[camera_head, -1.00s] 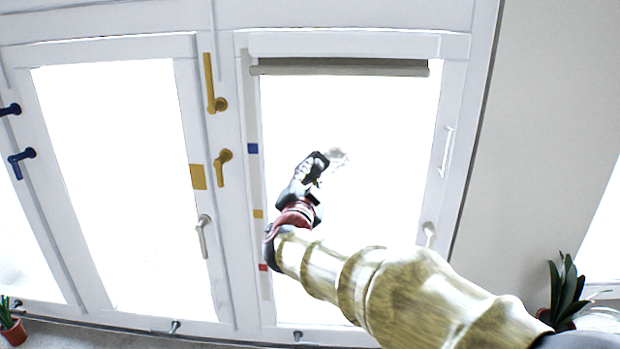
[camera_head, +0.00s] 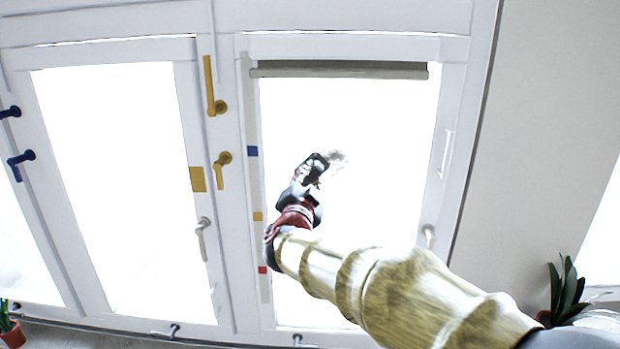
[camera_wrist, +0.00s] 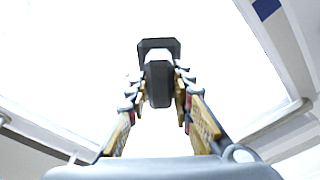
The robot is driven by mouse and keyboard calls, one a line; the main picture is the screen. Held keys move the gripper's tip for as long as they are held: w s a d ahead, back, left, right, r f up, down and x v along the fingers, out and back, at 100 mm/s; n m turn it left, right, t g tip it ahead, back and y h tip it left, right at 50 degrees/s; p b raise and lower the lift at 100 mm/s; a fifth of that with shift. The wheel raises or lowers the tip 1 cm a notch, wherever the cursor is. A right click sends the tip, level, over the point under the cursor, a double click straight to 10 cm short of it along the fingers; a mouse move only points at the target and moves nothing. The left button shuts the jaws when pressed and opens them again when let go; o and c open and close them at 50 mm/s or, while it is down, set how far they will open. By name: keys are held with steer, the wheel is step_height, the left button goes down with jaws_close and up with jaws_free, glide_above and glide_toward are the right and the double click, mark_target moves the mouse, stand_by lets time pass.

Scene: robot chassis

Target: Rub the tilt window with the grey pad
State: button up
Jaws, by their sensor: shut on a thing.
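The tilt window (camera_head: 385,130) is the right-hand window in the head view, with a bright, washed-out pane in a white frame. My gripper (camera_head: 316,166) is in front of the left-middle part of this pane. In the wrist view, my gripper (camera_wrist: 159,82) is shut on the dark grey pad (camera_wrist: 158,46), which sticks out beyond the fingertips towards the bright pane. I cannot tell whether the pad touches the glass. A faint greyish patch (camera_head: 338,158) shows just right of my fingertips in the head view; it looks like a smudge on the pane.
A rolled blind (camera_head: 340,69) spans the top of the pane. A white handle (camera_head: 429,235) and a white pull bar (camera_head: 447,150) are on the right frame. Yellow handles (camera_head: 222,170) are on the left. A potted plant (camera_head: 566,290) stands at lower right.

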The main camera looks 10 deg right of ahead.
steer(key=shift+w+d, duration=0.2)
steer(key=shift+w, duration=0.4)
steer(key=shift+s+d, duration=0.1)
steer(key=shift+s+d+b, duration=0.6)
steer(key=shift+d+b, duration=0.55)
steer(key=shift+d, duration=0.7)
steer(key=shift+s+d+b, duration=0.55)
steer(key=shift+d+b, duration=0.55)
steer(key=shift+d, duration=0.7)
steer(key=shift+s+d+b, duration=0.6)
steer(key=shift+d+b, duration=0.55)
steer(key=shift+d, duration=0.7)
steer(key=shift+d+r+p, duration=0.15)
steer(key=shift+r+p, duration=0.55)
steer(key=shift+r, duration=0.25)
steer(key=shift+w+a+f+p, duration=0.1)
steer(key=shift+w+a+p, duration=0.2)
steer(key=shift+a, duration=0.4)
steer(key=shift+w+a+p, duration=0.15)
steer(key=shift+a+p, duration=0.3)
steer(key=shift+a, duration=0.25)
steer(key=shift+w+a+f+p, duration=0.1)
steer(key=shift+w+a+p, duration=0.2)
steer(key=shift+a, duration=0.4)
